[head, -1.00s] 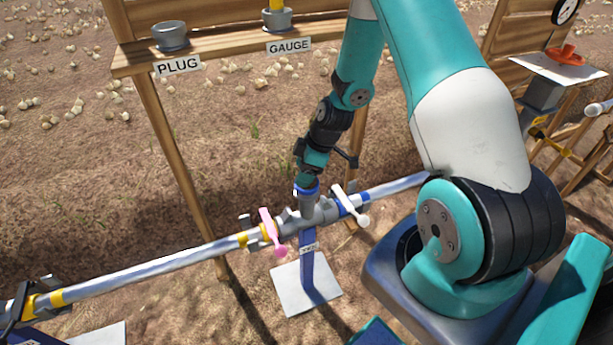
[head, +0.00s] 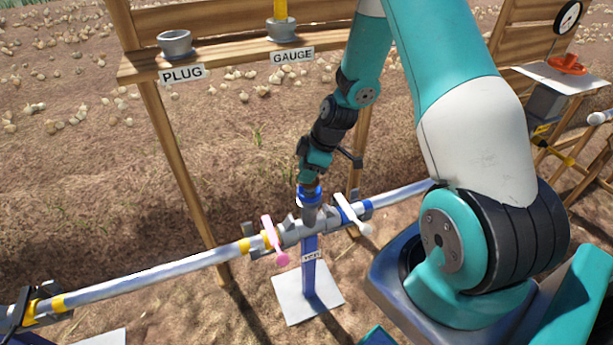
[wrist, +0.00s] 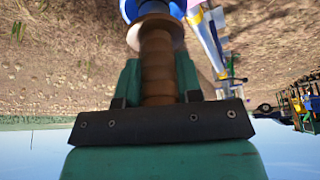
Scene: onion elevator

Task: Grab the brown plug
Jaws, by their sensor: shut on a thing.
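The brown plug (wrist: 157,65) shows in the wrist view as a ribbed brown cylinder with a wider rim at its far end. My gripper (wrist: 158,82) is shut on it, with one green finger on each side. Past the rim is a blue ring (wrist: 150,10), cut off by the top edge. In the head view my gripper (head: 312,178) points down just above the blue-collared upright fitting (head: 309,205) on the pipe. The plug is mostly hidden there, and I cannot tell how far it sits in the fitting.
The pipe (head: 150,274) carries a pink-handled valve (head: 272,238) and a white-handled valve (head: 352,215) close beside the fitting. Behind is a wooden shelf (head: 230,57) with an empty-looking cup (head: 175,43) above the PLUG label (head: 183,74).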

